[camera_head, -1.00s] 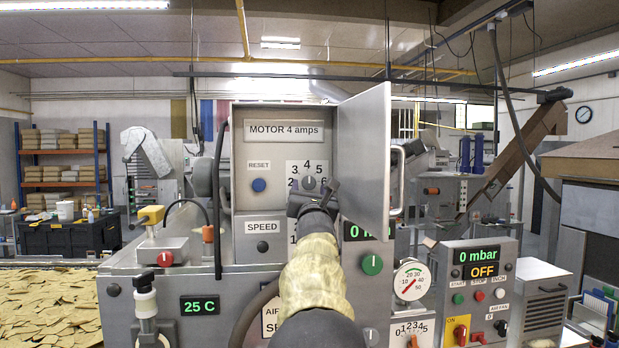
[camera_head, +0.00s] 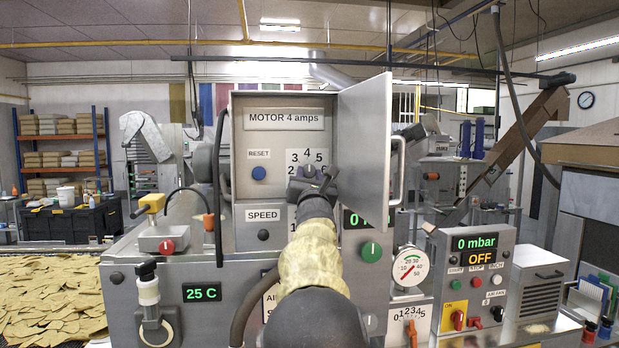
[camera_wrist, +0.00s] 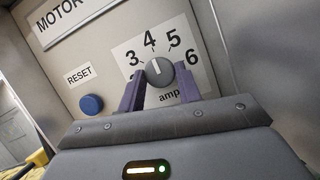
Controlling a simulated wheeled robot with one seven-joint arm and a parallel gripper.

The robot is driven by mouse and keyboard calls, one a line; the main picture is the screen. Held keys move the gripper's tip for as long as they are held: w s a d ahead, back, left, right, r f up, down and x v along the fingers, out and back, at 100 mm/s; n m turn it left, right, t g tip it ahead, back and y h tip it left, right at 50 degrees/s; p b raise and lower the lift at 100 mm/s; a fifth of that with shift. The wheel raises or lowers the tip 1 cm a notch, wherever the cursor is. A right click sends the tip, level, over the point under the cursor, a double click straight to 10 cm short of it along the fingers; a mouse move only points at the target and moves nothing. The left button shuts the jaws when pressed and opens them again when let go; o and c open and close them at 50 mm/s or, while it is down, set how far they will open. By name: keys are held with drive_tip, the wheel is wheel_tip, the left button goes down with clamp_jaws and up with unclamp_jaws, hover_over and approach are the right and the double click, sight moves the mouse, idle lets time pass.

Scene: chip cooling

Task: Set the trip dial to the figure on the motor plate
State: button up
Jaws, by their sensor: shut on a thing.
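The motor plate (camera_head: 290,118) inside the open grey box reads "MOTOR 4 amps"; part of it shows in the wrist view (camera_wrist: 75,20). The trip dial (camera_wrist: 159,72) is a round grey knob on a white scale marked 3, 4, 5 and 6 in the wrist view. Its pale pointer line appears to point at the 4. My gripper (camera_wrist: 158,86) has one purple finger on each side of the knob and is shut on it. In the head view my gripper (camera_head: 314,182) hides the lower part of the dial scale.
The blue RESET button (camera_head: 259,173) is left of the dial. The box door (camera_head: 366,140) stands open close on the right, with a handle. Below are a SPEED label (camera_head: 263,215) and a green knob (camera_head: 372,251). A pressure panel (camera_head: 478,290) stands lower right.

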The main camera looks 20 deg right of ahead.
drive_tip(key=shift+f+m+b, duration=0.1)
drive_tip(key=shift+m+b, duration=0.35)
drive_tip(key=shift+m, duration=0.15)
drive_tip(key=m+h+b, duration=0.1)
drive_tip(key=m+g+h, duration=0.1)
drive_tip(key=m, duration=0.1)
drive_tip(key=shift+w+a+b, duration=0.1)
drive_tip(key=shift+a+b, duration=0.15)
drive_tip(key=shift+b, duration=0.15)
drive_tip(key=m, duration=0.1)
drive_tip(key=m+g, duration=0.1)
drive_tip(key=m, duration=0.1)
drive_tip(key=m+g+h, duration=0.1)
drive_tip(key=m, duration=0.1)
drive_tip(key=shift+a+r, duration=0.1)
drive_tip(key=shift+r, duration=0.15)
drive_tip(key=m+g+p, duration=0.1)
drive_tip(key=m, duration=0.1)
drive_tip(key=m+g+p, duration=0.1)
drive_tip(key=m, duration=0.2)
drive_tip(key=m+g+p, duration=0.1)
drive_tip(key=m, duration=0.1)
drive_tip(key=shift+r+h, duration=0.3)
drive_tip(key=shift+r, duration=0.1)
drive_tip(key=m+g+p, duration=0.1)
drive_tip(key=m+p, duration=0.1)
drive_tip(key=m, duration=0.2)
drive_tip(key=shift+y, duration=0.4)
drive_tip(key=shift+m, duration=0.4)
